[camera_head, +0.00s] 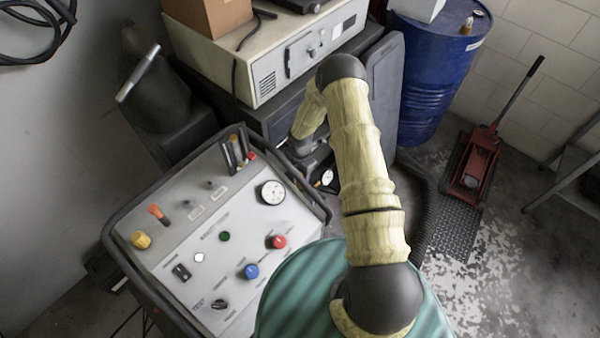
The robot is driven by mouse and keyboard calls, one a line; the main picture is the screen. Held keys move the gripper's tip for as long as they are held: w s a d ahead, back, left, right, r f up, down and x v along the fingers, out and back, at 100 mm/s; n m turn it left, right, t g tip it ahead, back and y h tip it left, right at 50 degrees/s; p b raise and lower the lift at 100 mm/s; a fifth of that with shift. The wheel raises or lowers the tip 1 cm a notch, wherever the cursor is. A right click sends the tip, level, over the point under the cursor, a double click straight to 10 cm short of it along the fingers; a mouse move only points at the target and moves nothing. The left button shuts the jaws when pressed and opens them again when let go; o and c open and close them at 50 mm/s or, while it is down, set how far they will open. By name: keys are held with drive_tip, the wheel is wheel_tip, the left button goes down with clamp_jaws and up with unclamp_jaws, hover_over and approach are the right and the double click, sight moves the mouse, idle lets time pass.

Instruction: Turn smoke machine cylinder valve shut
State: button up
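A grey panel (215,245), probably the smoke machine, stands at lower left with a black tube frame, coloured knobs and a white dial gauge (272,192). A second small gauge (327,177) shows low behind the panel's right corner, beside my arm. It may belong to the cylinder, but I cannot make out the cylinder or its valve for certain. My arm rises from the bottom, bends at the top and reaches down behind itself. Its dark end (301,147) is near the panel's upper right corner, close to the small gauge. The fingers and anything between them cannot be made out.
A beige instrument box (265,82) with a cardboard box (208,12) on it stands behind. A blue drum (430,85) and a red floor jack (474,165) stand at right. A black corrugated hose (424,220) runs beside my arm. Floor at lower right is clear.

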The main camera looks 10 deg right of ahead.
drive_tip(key=m+b, duration=0.2)
drive_tip(key=m, duration=0.1)
drive_tip(key=shift+f+m+b, duration=0.1)
drive_tip(key=shift+m+b, duration=0.2)
drive_tip(key=m+b, duration=0.2)
drive_tip(key=m, duration=0.1)
drive_tip(key=shift+w+m, duration=0.1)
drive_tip(key=shift+m, duration=0.3)
drive_tip(key=m+b, duration=0.1)
drive_tip(key=m, duration=0.2)
drive_tip(key=shift+m+b, duration=0.3)
drive_tip(key=shift+b, duration=0.05)
drive_tip(key=m+b, duration=0.1)
drive_tip(key=m, duration=0.2)
drive_tip(key=shift+m, duration=0.3)
drive_tip(key=m+b, duration=0.2)
drive_tip(key=m, duration=0.6)
drive_tip(key=m+b, duration=0.1)
drive_tip(key=m, duration=0.2)
drive_tip(key=shift+a+r, duration=0.1)
drive_tip(key=shift+r, duration=0.1)
drive_tip(key=o, duration=1)
